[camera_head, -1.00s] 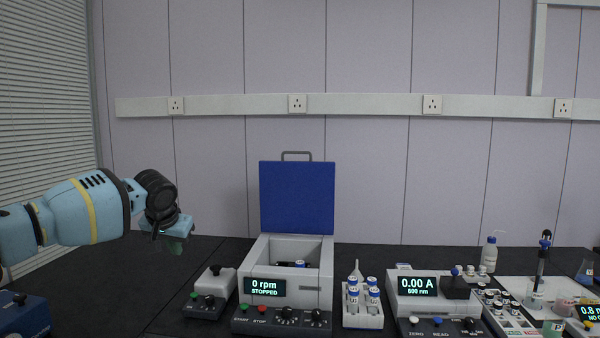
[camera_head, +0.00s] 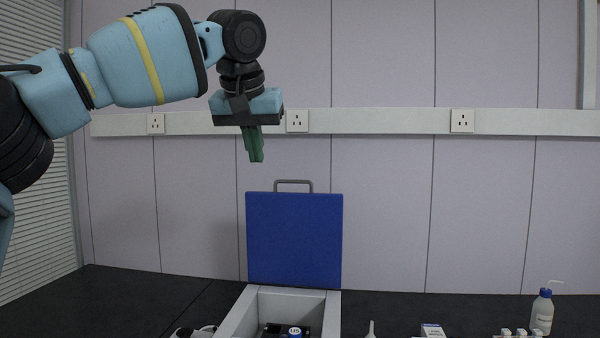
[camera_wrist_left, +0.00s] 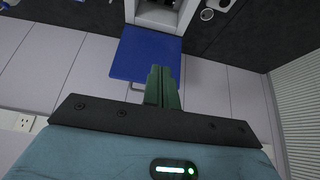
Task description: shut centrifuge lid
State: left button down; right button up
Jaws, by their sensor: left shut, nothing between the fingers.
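The centrifuge (camera_head: 238,322) stands on the bench at the bottom of the head view, and its front is cut off. Its blue lid (camera_head: 294,242) stands upright and open, with a grey handle (camera_head: 294,183) on the top edge. A blue-capped tube (camera_head: 295,331) shows inside the chamber. My left gripper (camera_head: 256,160) points down with green fingers together, empty, a little above the lid and left of the handle. In the left wrist view the fingers (camera_wrist_left: 162,75) overlap the blue lid (camera_wrist_left: 140,52) and partly hide the handle. My right gripper is out of view.
A white wash bottle (camera_head: 541,312) stands at the right of the dark bench (camera_head: 440,305). A funnel tip (camera_head: 371,329) and a white box (camera_head: 432,330) show right of the centrifuge. The wall with its socket rail (camera_head: 380,121) is behind the lid.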

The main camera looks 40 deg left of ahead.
aim_at(294, 238)
jog(key=i+j, duration=0.85)
jog(key=i, duration=0.2)
